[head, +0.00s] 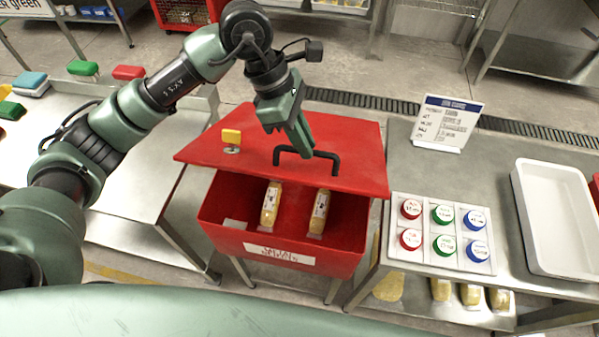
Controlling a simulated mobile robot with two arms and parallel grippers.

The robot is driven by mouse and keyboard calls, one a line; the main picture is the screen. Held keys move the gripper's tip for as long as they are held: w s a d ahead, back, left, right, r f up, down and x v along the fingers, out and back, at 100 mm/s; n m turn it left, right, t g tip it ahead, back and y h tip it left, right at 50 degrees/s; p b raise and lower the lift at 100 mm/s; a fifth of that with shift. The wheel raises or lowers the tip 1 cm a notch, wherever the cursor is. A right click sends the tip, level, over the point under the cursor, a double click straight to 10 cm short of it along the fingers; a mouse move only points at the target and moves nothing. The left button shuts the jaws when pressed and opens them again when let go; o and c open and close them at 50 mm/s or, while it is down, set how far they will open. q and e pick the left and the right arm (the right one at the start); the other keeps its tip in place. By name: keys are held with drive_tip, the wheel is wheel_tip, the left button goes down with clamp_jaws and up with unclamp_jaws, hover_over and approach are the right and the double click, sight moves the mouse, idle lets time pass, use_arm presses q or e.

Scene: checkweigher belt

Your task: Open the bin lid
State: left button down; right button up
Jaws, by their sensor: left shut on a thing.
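The red bin (225,238) stands between two steel tables, with a white label on its front. Its red lid (350,172) is raised at the front and tilted, so the inside shows. Two yellowish packs (270,205) with white labels are inside. A black handle (334,158) stands on the lid. My left gripper (306,152) comes down from above and is shut on the handle; its fingertips partly cover the bar. A yellow tag (231,137) stands on the lid's left part. My right gripper is not in view.
On the right table, a white board (440,233) holds red, green and blue round pieces, beside a white tray (560,205) and a sign (446,122). More packs lie on a lower shelf. Coloured brushes or blocks (83,68) lie on the left table.

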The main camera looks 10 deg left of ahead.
use_arm(q)
drive_tip(key=w+r, duration=0.4)
drive_tip(key=shift+r, duration=0.1)
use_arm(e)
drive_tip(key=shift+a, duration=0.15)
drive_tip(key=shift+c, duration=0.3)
